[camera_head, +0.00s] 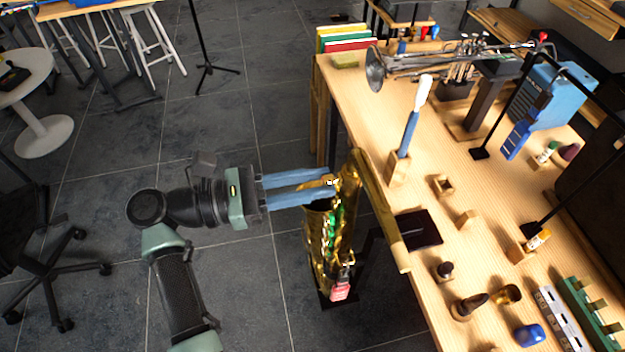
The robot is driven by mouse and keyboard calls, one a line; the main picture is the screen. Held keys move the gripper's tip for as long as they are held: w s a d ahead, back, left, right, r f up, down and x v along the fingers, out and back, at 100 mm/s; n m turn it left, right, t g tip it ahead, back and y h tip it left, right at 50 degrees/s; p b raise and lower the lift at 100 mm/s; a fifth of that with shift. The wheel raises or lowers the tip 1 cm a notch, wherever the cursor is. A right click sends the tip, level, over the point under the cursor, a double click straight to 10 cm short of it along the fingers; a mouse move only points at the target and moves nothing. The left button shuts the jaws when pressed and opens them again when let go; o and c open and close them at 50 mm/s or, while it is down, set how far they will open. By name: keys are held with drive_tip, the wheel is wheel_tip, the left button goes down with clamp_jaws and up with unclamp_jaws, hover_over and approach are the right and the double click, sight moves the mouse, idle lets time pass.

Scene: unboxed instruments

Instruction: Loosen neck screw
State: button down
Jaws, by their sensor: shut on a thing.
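A gold saxophone (318,243) with green parts on its body stands upright beside the left edge of the workbench. A red tag-like piece (341,290) shows near its lower end. My gripper (332,182) reaches in from the left with its blue fingers at the top of the saxophone, at the neck joint. The fingers are shut on a small part there, which I take to be the neck screw (331,183). The screw is mostly hidden by the fingertips. A long gold tube-like piece (385,218) runs along the bench edge, just right of the saxophone.
The wooden workbench (450,200) fills the right side. A trumpet (440,62) lies on a stand at the back. A blue-handled brush (409,133), a black pad (418,230) and small pieces sit near the bench's left edge. The grey floor left of the bench is open around my arm.

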drive_tip(key=n+b, duration=0.2)
drive_tip(key=n, duration=0.8)
drive_tip(key=shift+n, duration=0.4)
drive_tip(key=n+p, duration=0.3)
drive_tip(key=n, duration=0.3)
drive_tip(key=shift+r, duration=0.15)
drive_tip(key=shift+n+p, duration=1.85)
drive_tip(key=shift+n, duration=0.85)
drive_tip(key=c, duration=0.7)
unclamp_jaws()
